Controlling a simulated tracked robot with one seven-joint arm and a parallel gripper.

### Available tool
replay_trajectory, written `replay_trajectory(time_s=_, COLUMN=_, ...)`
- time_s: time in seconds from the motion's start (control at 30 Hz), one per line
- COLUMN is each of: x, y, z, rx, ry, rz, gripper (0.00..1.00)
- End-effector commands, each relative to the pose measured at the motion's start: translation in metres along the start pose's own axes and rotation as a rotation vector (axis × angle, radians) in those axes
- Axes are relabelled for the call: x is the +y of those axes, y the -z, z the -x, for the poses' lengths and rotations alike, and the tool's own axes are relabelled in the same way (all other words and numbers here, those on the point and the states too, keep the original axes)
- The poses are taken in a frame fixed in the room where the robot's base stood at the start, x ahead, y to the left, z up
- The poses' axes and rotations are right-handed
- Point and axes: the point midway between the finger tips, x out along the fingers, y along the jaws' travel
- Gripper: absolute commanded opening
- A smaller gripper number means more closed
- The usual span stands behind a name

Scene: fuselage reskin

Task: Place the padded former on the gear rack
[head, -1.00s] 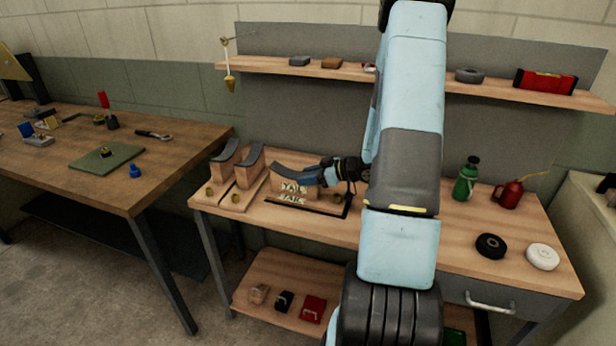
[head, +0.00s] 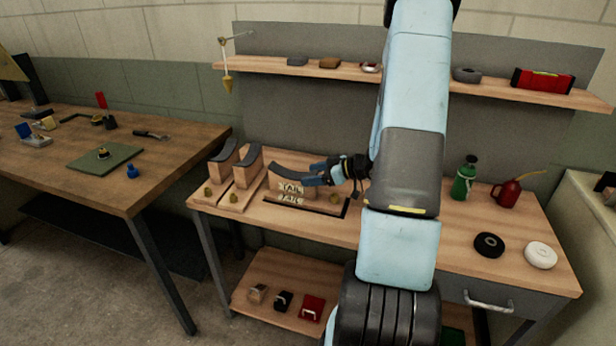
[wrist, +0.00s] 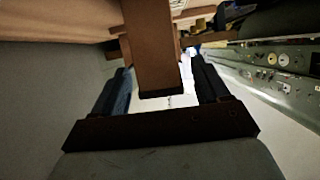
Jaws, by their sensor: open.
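Two wooden formers with dark curved pads stand on wooden bases at the left of the bench, one outer (head: 222,168) and one inner (head: 248,170). A third padded former (head: 280,184) stands upright on a black-edged rack (head: 318,209), with pale lettered plates on its front that I cannot read clearly. My gripper (head: 318,171) is open at the right end of this third former, coming from the right. In the wrist view a brown wooden piece (wrist: 150,45) lies between the open fingers (wrist: 163,88). I cannot tell whether the fingers touch it.
A shelf (head: 420,85) with small items runs above the bench. A green bottle (head: 464,182), red oil can (head: 508,193), black roll (head: 489,245) and white roll (head: 541,255) stand at the right. Small brass-coloured pieces (head: 233,198) sit before the left formers.

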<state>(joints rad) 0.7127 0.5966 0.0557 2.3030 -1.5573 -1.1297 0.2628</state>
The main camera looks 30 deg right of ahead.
Motion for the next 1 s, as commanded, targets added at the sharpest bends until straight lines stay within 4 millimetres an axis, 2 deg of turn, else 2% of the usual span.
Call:
replay_trajectory(time_s=0.1, x=0.001, y=0.000, z=0.026, rx=-0.001, ry=-0.004, rz=0.001, gripper=0.75)
replay_trajectory(time_s=0.3, x=0.000, y=0.000, z=0.062, rx=0.000, ry=-0.003, rz=0.001, gripper=0.75)
replay_trajectory(time_s=0.5, x=0.000, y=0.000, z=0.086, rx=-0.001, ry=-0.001, rz=0.001, gripper=0.75)
replay_trajectory(time_s=0.67, x=0.001, y=0.003, z=0.092, rx=-0.007, ry=-0.009, rz=0.007, gripper=0.75)
replay_trajectory(time_s=0.77, x=0.007, y=0.012, z=0.090, rx=-0.037, ry=-0.046, rz=0.031, gripper=0.75)
replay_trajectory(time_s=1.0, x=0.035, y=0.059, z=0.082, rx=-0.178, ry=-0.257, rz=0.125, gripper=0.75)
